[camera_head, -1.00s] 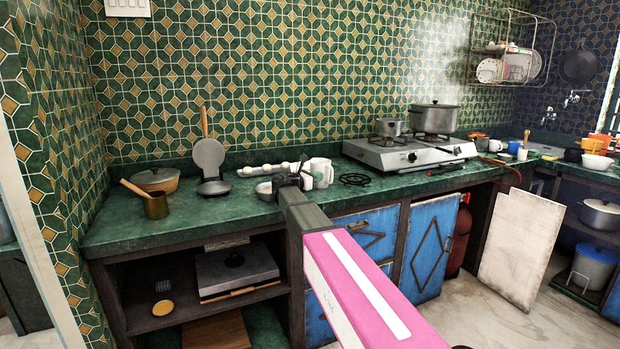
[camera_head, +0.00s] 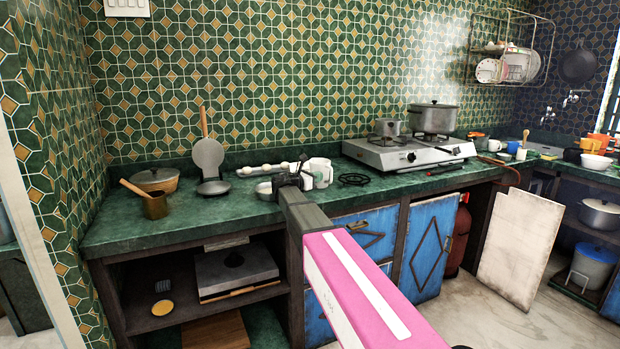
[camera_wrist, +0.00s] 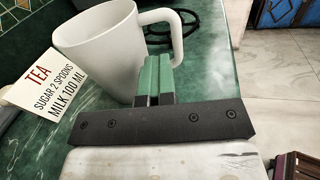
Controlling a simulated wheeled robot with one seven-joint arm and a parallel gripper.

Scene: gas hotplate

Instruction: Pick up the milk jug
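The milk jug is a plain white jug (camera_wrist: 100,50) with a loop handle on its right side. It stands upright at the left of the wrist view, and in the head view it sits on the counter (camera_head: 322,172), partly hidden by my gripper (camera_head: 297,178). In the wrist view my gripper (camera_wrist: 157,78) has its two green-padded fingers close together. They are in front of the jug's side, just left of the handle's outer bar, and cover its lower end. I see no part of the handle between the pads.
A card with tea, sugar and milk amounts (camera_wrist: 58,84) stands left of the jug. The gas stove (camera_head: 408,152) with pots is to the right.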

